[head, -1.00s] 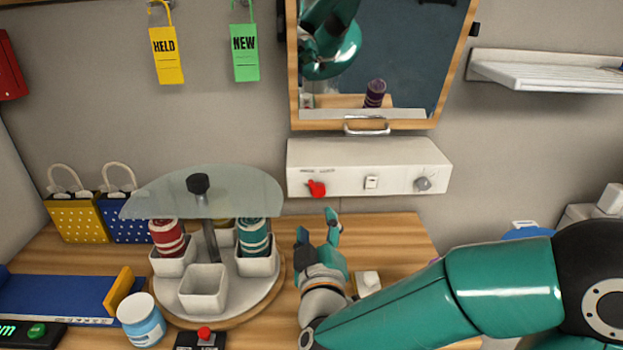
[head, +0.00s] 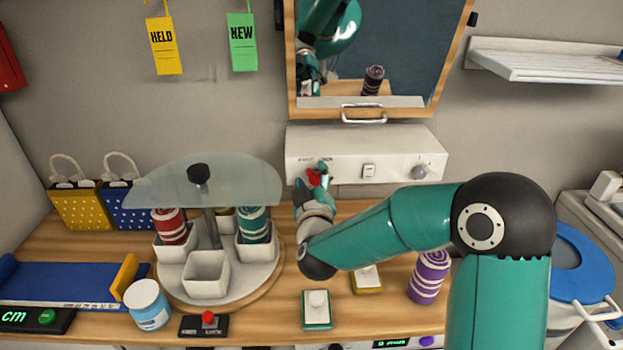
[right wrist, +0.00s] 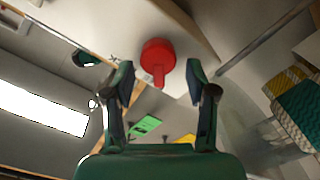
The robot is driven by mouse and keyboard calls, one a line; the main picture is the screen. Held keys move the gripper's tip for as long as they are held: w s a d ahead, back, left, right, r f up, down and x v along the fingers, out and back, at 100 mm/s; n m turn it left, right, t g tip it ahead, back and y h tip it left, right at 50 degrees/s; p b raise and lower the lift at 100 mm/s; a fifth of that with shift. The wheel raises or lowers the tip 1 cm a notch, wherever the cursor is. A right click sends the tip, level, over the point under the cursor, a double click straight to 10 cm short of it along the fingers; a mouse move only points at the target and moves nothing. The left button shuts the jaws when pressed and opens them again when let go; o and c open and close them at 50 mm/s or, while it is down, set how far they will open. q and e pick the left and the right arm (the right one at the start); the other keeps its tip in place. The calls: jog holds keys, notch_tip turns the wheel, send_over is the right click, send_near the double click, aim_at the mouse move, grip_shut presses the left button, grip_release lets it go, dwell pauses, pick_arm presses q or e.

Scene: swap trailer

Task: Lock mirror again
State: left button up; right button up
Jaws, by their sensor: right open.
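The mirror (head: 385,50) hangs on the back wall in a wooden frame with a metal handle (head: 363,115) at its lower edge. Below it is a white control box (head: 300,140) with a red knob (head: 314,177), a small switch (head: 369,171) and a grey knob (head: 419,172). My right gripper (head: 313,186) is at the red knob and partly covers it in the head view. In the right wrist view the red knob (right wrist: 158,60) lies between and beyond the open fingers of my right gripper (right wrist: 160,85); I cannot tell whether they touch it. My left gripper is not in view.
A carousel (head: 275,275) with white cups and a glass shade stands left of my right arm. A shelf (head: 540,65) juts from the wall at right.

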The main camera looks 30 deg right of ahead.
jog(key=c, duration=0.9)
jog(key=shift+a, duration=0.15)
grip_shut()
